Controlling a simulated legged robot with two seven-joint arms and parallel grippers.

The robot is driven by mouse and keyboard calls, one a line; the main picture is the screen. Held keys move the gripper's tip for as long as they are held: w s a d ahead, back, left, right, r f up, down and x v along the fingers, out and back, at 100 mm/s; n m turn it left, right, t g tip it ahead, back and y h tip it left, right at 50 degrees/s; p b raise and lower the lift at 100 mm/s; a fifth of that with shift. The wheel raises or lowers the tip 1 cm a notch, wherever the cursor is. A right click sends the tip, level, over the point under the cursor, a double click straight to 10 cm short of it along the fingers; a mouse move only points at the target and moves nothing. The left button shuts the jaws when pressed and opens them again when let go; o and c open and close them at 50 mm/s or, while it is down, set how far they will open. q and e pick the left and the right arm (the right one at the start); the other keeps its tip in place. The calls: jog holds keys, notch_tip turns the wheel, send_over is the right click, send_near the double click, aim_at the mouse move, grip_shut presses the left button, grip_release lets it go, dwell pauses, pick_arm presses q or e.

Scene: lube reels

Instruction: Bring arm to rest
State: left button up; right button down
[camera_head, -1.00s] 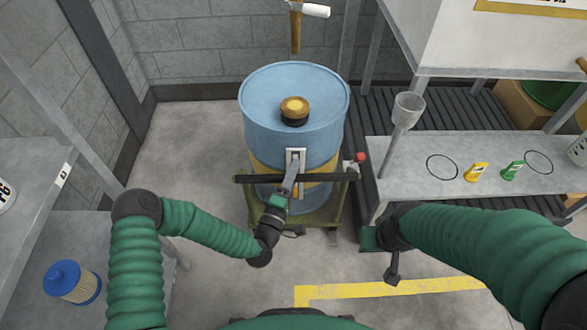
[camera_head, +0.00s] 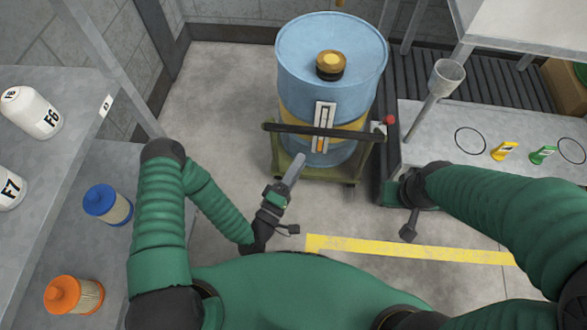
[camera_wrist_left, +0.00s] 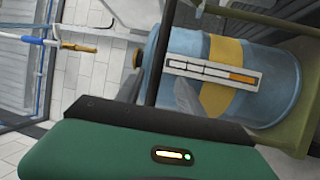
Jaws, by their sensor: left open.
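My left gripper (camera_head: 294,166) is open and empty, and points toward the drum from the near side. The blue drum (camera_head: 300,60) with a yellow band stands upright on a green cart, with a brass cap (camera_head: 331,65) on top. A white level gauge (camera_head: 324,118) is on its front. The drum (camera_wrist_left: 290,80) and gauge (camera_wrist_left: 212,74) also show sideways in the left wrist view. My right gripper (camera_head: 408,228) hangs low by the bench at right; its jaws are too small to read.
A dark cart handle (camera_head: 290,128) crosses the drum's front. A grey bench (camera_head: 430,150) at right holds a funnel (camera_head: 447,75) and yellow and green tags. Shelves at left hold blue (camera_head: 107,205) and orange (camera_head: 73,296) filters and white bottles. Floor between is clear.

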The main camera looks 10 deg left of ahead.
pick_arm(q)
jog(key=v, duration=0.2)
jog(key=shift+s+a+f, duration=0.1)
jog(key=shift+s+a, duration=0.05)
jog(key=shift+s, duration=0.15)
